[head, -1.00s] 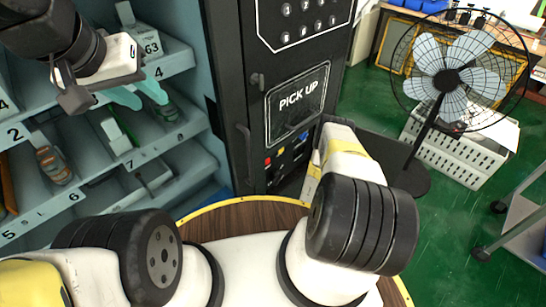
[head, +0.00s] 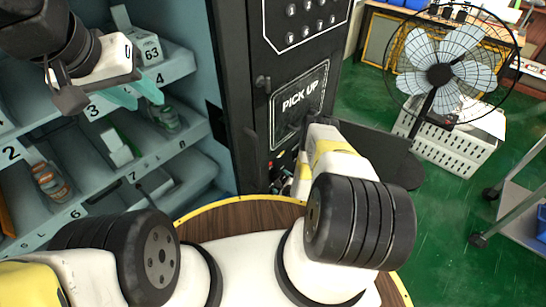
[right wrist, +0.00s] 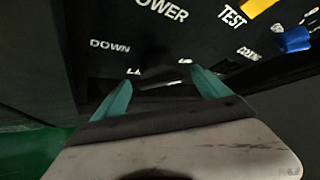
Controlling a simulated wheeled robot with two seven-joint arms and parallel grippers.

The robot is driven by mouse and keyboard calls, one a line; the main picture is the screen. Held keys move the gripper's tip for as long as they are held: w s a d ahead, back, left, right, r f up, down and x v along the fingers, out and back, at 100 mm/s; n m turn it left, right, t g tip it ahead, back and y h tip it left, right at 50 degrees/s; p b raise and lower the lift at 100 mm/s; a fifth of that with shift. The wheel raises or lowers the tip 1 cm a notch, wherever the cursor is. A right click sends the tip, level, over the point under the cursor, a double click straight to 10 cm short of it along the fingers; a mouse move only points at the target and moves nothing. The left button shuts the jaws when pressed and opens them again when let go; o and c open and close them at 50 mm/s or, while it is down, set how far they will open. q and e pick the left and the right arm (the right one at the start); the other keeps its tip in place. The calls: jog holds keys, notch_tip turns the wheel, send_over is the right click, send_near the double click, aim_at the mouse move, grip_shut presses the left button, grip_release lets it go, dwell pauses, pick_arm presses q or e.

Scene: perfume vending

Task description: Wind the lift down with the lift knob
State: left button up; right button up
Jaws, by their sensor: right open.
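In the right wrist view, a dark knob (right wrist: 162,68) sits on the black control panel, beside the word DOWN and above a partly covered label that starts with "L". I take it for the lift knob; its outline is dim. My right gripper (right wrist: 164,88) is open, with its two teal fingers apart on either side of the knob. I cannot tell whether they touch it. In the head view my right arm hides this gripper and most of the panel. My left gripper (head: 136,93) is open and empty in front of the numbered shelves.
The black vending machine (head: 238,100) with its PICK UP hatch (head: 299,100) stands in the middle. Numbered shelves (head: 165,140) with small bottles are at left. A fan (head: 440,75) and a white basket (head: 450,145) stand at right. Yellow (right wrist: 258,6) and blue (right wrist: 293,40) controls are near the knob.

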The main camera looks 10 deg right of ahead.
jog(key=shift+x, duration=1.25)
jog(key=c, duration=1.4)
jog(key=shift+o, duration=0.2)
jog(key=shift+s+f, duration=0.1)
jog(key=shift+n+t+h, duration=0.6)
jog(key=shift+n+t, duration=0.1)
jog(key=shift+t, duration=0.1)
jog(key=o, duration=1.4)
jog(key=shift+c, duration=0.2)
